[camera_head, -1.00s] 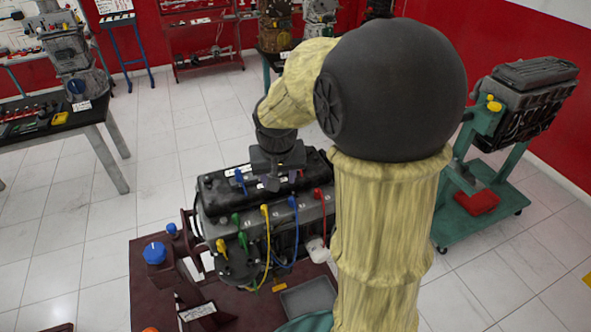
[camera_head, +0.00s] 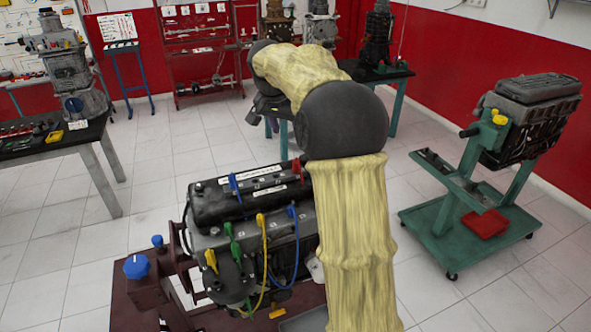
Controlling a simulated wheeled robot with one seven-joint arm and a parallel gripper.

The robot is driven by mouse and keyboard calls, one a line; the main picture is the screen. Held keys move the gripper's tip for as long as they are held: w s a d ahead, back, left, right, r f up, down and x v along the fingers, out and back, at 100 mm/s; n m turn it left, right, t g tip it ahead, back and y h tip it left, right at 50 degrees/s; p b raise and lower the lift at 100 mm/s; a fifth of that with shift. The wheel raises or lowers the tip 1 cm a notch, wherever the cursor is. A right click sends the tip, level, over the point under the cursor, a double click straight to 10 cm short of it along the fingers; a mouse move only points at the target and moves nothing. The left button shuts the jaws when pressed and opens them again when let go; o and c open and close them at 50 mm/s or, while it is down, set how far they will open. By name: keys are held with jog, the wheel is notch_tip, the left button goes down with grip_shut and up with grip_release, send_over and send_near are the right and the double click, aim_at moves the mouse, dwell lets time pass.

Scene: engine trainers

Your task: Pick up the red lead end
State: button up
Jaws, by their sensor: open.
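A red lead end (camera_head: 297,170) stands upright at the right end of the dark engine cover, just left of my arm. A second red lead end, on the front row of the engine, is hidden behind my arm. My gripper (camera_head: 271,121) is raised beyond the engine (camera_head: 250,235), above and apart from the red end. It is small and dark here, and it is open with nothing seen in it.
A green engine stand (camera_head: 480,225) is at the right. Tiled floor lies between.

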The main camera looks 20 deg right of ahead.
jog(key=p+x, duration=0.3)
jog(key=x, duration=0.9)
jog(key=shift+w+f+p, duration=0.2)
jog(key=shift+p, duration=0.15)
jog(key=shift+s, duration=0.15)
jog(key=shift+d, duration=0.1)
jog(key=shift+d+f+p, duration=0.25)
jog(key=shift+p, duration=0.4)
jog(key=shift+w+p+x, duration=0.2)
jog(key=shift+p+x, duration=0.35)
jog(key=shift+x, duration=0.55)
jog(key=shift+w+p+x, duration=0.2)
jog(key=shift+p+x, duration=0.3)
jog(key=shift+x, duration=0.65)
jog(key=shift+r, duration=0.1)
jog(key=shift+c, duration=0.5)
